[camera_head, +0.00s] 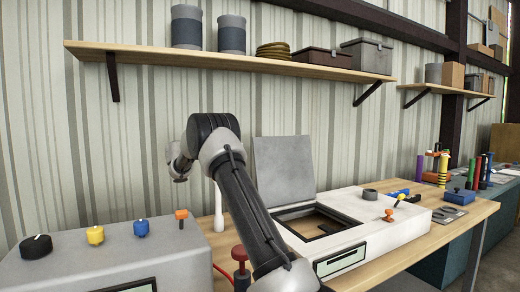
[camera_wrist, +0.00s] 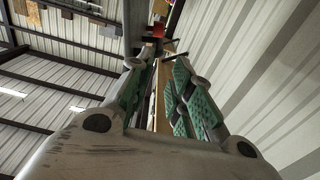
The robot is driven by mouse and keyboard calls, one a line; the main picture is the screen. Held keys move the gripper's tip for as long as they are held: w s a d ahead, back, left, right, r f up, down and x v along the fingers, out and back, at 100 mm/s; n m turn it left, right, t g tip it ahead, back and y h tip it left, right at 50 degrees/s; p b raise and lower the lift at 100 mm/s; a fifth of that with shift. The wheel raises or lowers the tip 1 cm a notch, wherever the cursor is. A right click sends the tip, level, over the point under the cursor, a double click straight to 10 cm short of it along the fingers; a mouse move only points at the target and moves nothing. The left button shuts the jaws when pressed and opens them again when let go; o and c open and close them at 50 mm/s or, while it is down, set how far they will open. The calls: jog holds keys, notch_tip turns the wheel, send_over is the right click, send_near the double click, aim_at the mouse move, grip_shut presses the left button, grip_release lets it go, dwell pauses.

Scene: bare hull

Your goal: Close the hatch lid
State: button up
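The hatch lid (camera_head: 284,168) is a grey flat panel standing upright, open, at the back of a white box (camera_head: 378,236) on the wooden bench. Below it the dark-framed hatch opening (camera_head: 312,224) shows a brown inside. My arm crosses in front of the box's left end and folds back to the left of the lid, above the bench and apart from the lid. In the wrist view my gripper (camera_wrist: 157,68) has its green-padded fingers spread, with nothing between them. The lid cannot be made out in that view.
A grey panel (camera_head: 105,258) with coloured knobs stands at the front left. A wall shelf (camera_head: 220,60) with cans and boxes runs above. A grey ring (camera_head: 370,194) and an orange-topped lever (camera_head: 389,215) are on the white box's right side. Tools and bottles stand farther right.

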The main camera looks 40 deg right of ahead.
aim_at(260, 147)
jog(key=x, duration=1.1)
jog(key=shift+s+d, duration=0.2)
jog(key=shift+d, duration=0.15)
grip_shut()
